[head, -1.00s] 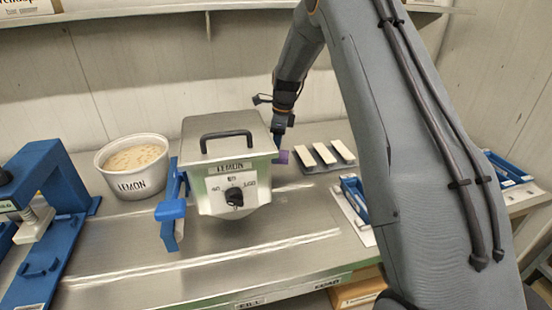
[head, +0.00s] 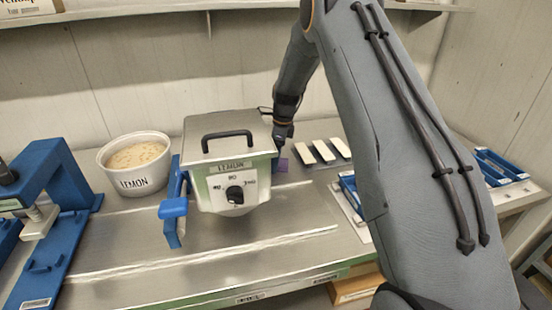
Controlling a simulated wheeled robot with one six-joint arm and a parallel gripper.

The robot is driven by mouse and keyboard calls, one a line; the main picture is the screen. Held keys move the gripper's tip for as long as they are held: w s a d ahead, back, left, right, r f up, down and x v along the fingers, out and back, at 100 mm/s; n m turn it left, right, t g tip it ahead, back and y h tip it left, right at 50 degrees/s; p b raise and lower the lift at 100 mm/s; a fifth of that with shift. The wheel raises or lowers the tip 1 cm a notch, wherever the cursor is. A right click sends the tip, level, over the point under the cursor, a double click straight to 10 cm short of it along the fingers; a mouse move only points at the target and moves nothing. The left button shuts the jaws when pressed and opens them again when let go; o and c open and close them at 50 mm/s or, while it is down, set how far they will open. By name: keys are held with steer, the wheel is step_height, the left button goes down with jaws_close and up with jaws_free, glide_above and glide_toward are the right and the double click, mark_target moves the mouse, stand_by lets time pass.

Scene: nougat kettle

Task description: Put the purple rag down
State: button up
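The purple rag (head: 282,165) is a small patch just right of the metal kettle box (head: 226,165), low by the worktop; I cannot tell whether it touches the surface. My gripper (head: 279,148) points down directly above the rag, beside the kettle's right wall. Its fingertips are small and partly hidden by the kettle, so whether they grip the rag is unclear.
White bars (head: 323,151) lie right of the rag. A white LEMON tub (head: 135,164) and a blue press (head: 57,205) stand left. A blue-handled lever (head: 173,208) projects from the kettle's left side. The front worktop (head: 200,265) is clear.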

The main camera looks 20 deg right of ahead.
mark_target(280, 162)
step_height(280, 162, up, 12)
steer(key=d+f+b, duration=0.1)
steer(key=b, duration=0.3)
steer(key=s+a+f+n, duration=0.1)
steer(key=s+n, duration=1)
steer(key=s, duration=0.6)
steer(key=s+a+f+n+h, duration=0.1)
steer(key=s+f+n, duration=0.1)
steer(key=s+n, duration=0.9)
steer(key=s, duration=0.7)
steer(key=shift+a+f+t, duration=0.15)
steer(key=shift+a+t, duration=0.25)
steer(key=shift+f+b, duration=0.15)
steer(key=shift+b, duration=0.2)
